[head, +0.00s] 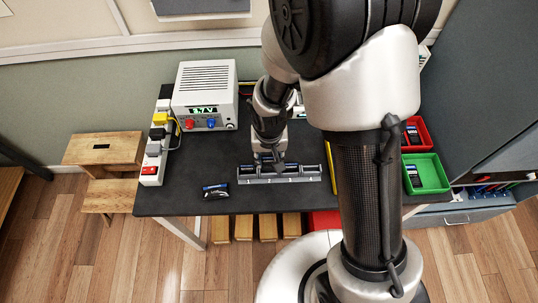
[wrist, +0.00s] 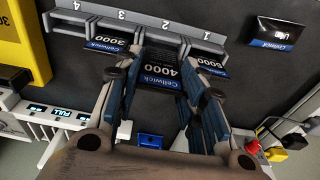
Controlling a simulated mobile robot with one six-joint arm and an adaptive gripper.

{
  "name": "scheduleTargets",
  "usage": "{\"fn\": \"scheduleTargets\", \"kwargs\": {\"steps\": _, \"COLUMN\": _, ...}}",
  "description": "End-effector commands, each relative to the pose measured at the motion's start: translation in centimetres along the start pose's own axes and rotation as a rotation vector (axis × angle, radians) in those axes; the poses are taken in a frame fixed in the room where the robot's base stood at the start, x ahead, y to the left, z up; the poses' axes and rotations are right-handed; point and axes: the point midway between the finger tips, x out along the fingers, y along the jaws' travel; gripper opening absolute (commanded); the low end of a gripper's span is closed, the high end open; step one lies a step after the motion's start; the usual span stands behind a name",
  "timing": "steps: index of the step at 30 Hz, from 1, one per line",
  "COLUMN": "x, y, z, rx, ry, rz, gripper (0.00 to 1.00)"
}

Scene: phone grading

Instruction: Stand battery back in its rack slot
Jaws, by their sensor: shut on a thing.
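My gripper (wrist: 161,56) is shut on a battery (wrist: 165,73) labelled Cellwick 4000, between its two fingers in the wrist view. The grey rack (wrist: 66,20) has slots marked 4, 3, 2 and 1 from left to right there. The held battery is in line with slot 2. Its lower end is hidden, so I cannot tell how deep it sits. A 3000 battery (wrist: 108,46) stands at slot 3 and a 5000 battery (wrist: 212,67) at slot 1. Slot 4 looks empty. In the head view my gripper (head: 268,160) is over the rack (head: 280,180).
A dark Cellwick pack (head: 215,190) lies left of the rack on the black table (head: 185,203). A white power supply (head: 205,90) and a power strip (head: 153,160) stand at the left. Red (head: 424,132) and green (head: 433,174) bins are at the right.

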Motion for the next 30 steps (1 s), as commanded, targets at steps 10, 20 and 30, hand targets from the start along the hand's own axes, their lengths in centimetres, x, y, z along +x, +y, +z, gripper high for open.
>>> {"fn": "scheduleTargets", "kwargs": {"steps": 10, "x": 0.0, "y": 0.0, "z": 0.0, "rx": 0.0, "ry": 0.0, "rz": 0.0, "gripper": 0.09}}
{"fn": "scheduleTargets", "kwargs": {"steps": 20, "x": 0.9, "y": 0.0, "z": 0.1, "rx": 0.0, "ry": 0.0, "rz": 0.0, "gripper": 0.09}}
{"fn": "scheduleTargets", "kwargs": {"steps": 30, "x": 2.0, "y": 0.0, "z": 0.2, "rx": 0.0, "ry": 0.0, "rz": 0.0, "gripper": 0.09}}
